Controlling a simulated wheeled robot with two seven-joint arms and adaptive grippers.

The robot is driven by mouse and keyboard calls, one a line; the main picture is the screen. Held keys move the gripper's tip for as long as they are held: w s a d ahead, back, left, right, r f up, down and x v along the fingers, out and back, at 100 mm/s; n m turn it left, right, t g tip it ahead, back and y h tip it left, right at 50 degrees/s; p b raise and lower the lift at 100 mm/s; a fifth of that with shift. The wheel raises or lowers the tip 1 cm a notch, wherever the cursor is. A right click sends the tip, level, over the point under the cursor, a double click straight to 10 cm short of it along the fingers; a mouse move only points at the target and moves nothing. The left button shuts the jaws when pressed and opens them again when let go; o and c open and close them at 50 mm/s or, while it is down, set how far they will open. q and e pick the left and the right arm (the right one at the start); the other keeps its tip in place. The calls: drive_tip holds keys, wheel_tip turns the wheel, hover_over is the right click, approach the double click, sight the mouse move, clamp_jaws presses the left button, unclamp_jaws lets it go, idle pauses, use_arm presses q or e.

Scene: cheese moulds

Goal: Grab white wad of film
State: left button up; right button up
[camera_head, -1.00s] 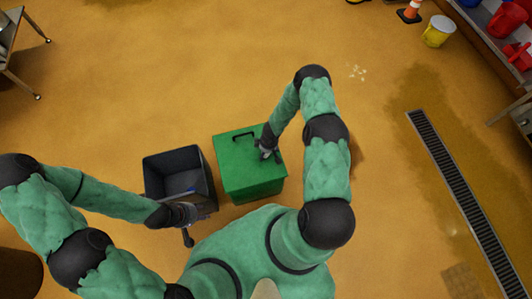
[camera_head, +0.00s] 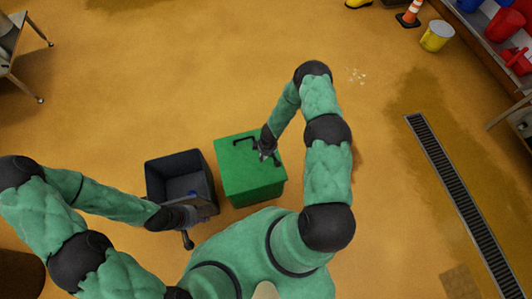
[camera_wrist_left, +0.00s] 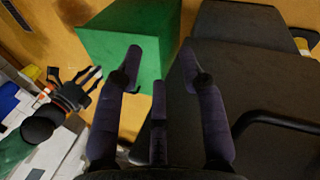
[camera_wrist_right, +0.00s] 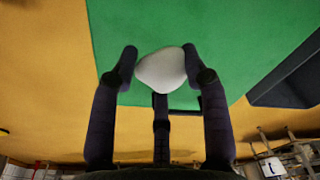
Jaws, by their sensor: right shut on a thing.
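The white wad of film (camera_wrist_right: 162,70) is between the fingertips of my right gripper (camera_wrist_right: 160,68) in the right wrist view, with green behind it. That gripper is shut on it. In the head view my right gripper (camera_head: 267,157) is over the right part of the green box (camera_head: 250,185); the wad cannot be made out there. My left gripper (camera_head: 188,217) is at the front of the dark grey bin (camera_head: 180,163). In the left wrist view its fingers (camera_wrist_left: 162,55) are apart with nothing seen between them; the green box (camera_wrist_left: 125,45) shows beyond them.
The green box has a black handle on top. A floor drain (camera_head: 465,205) runs at the right. A yellow bucket (camera_head: 437,38) stands at the upper right.

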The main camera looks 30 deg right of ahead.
drive_tip(key=s+a+r+p, duration=0.4)
drive_tip(key=s+a+r, duration=0.3)
drive_tip(key=a, duration=0.3)
drive_tip(key=shift+a+r, duration=0.2)
drive_tip(key=shift+r, duration=0.5)
